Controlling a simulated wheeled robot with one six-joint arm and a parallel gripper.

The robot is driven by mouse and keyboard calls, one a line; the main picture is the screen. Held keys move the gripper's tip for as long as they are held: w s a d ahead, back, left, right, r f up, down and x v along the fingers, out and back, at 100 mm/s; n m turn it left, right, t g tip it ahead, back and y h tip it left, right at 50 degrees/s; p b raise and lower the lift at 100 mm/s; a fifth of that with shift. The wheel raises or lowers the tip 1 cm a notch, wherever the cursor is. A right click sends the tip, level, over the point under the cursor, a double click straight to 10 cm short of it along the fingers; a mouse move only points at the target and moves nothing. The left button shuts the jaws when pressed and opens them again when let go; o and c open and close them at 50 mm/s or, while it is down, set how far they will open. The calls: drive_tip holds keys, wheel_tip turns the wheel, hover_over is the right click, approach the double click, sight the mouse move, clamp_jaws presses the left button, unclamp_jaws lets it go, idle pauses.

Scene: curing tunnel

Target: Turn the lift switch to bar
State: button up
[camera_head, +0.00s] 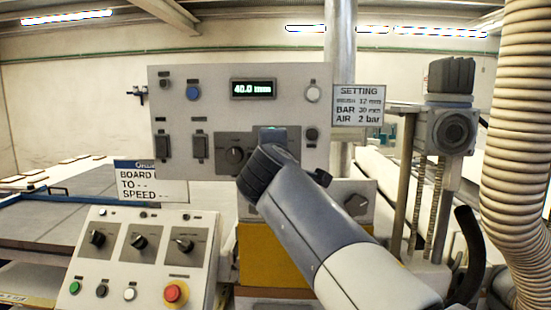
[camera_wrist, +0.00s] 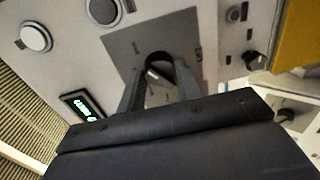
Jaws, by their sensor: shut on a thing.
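In the wrist view the lift switch (camera_wrist: 158,66), a dark rotary knob, stands on a grey plate (camera_wrist: 118,42) of the panel. My gripper (camera_wrist: 159,79) has a finger on each side of it and is shut on it. The labels around the knob are too blurred to read, so its position is unclear. In the head view my gripper (camera_head: 266,168) is in front of the plate and hides the fingertips and the grip. The display (camera_head: 253,89) above reads 40.0 mm.
A sign (camera_head: 358,104) lists bar 30 mm and air 2 bar. A console (camera_head: 140,275) with several knobs and a red emergency button (camera_head: 175,293) stands at lower left. A ribbed hose (camera_head: 520,120) and a motorised post (camera_head: 450,128) stand at right.

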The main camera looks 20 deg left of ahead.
idle(0.5)
drive_tip(key=o, duration=1)
drive_tip(key=shift+s, duration=0.1)
drive_tip(key=b+v, duration=0.2)
drive_tip(key=v, duration=0.8)
drive_tip(key=shift+s+d, duration=0.1)
drive_tip(key=shift+s, duration=0.2)
drive_tip(key=p+x, duration=0.2)
drive_tip(key=x, duration=0.9)
drive_tip(key=shift+s, duration=0.1)
